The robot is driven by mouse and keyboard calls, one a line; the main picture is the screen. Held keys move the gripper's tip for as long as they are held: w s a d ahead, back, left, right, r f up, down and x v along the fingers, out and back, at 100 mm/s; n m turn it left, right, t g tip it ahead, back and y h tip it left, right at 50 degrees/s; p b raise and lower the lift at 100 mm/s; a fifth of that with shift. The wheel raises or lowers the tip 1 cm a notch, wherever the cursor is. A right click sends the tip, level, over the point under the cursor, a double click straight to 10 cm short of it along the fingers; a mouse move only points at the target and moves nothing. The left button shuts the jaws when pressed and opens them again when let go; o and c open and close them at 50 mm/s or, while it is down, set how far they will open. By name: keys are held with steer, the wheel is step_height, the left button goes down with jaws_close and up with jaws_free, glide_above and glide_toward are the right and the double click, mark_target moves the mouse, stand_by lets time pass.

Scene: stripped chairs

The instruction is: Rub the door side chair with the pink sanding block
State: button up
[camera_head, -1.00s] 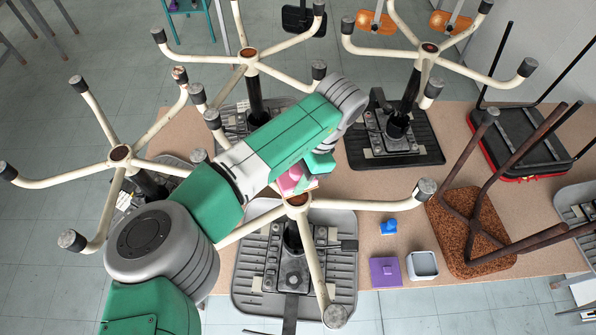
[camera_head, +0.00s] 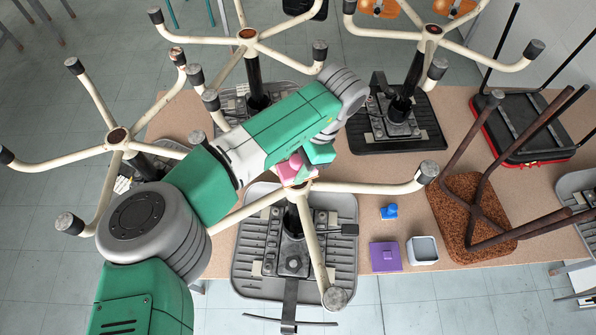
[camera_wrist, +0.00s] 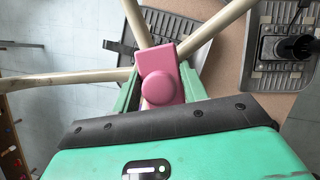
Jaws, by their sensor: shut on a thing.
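My gripper (camera_head: 300,166) is shut on the pink sanding block (camera_head: 290,168), at the hub of the front-centre upturned chair (camera_head: 345,187). This chair has cream legs with dark end caps, a black post and a grey ribbed seat lying on the table. In the wrist view the pink block (camera_wrist: 162,75), with a round knob, sits between the green fingers (camera_wrist: 160,92). Cream legs (camera_wrist: 215,28) spread out behind it. The block hides the hub there, so I cannot tell whether it touches. Which chair is on the door side is not clear; no door shows.
More upturned cream-legged chairs stand at left (camera_head: 117,138), back centre (camera_head: 247,35) and back right (camera_head: 432,30). A brown cork-like seat (camera_head: 460,190) with dark legs lies at right. A blue item (camera_head: 389,212), purple square (camera_head: 385,257) and grey-white container (camera_head: 422,250) sit near the front edge.

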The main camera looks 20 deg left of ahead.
steer(key=shift+w+a+f, duration=0.15)
steer(key=shift+w, duration=0.25)
step_height(320, 180, up, 8)
steer(key=p, duration=0.7)
steer(key=shift+r, duration=0.2)
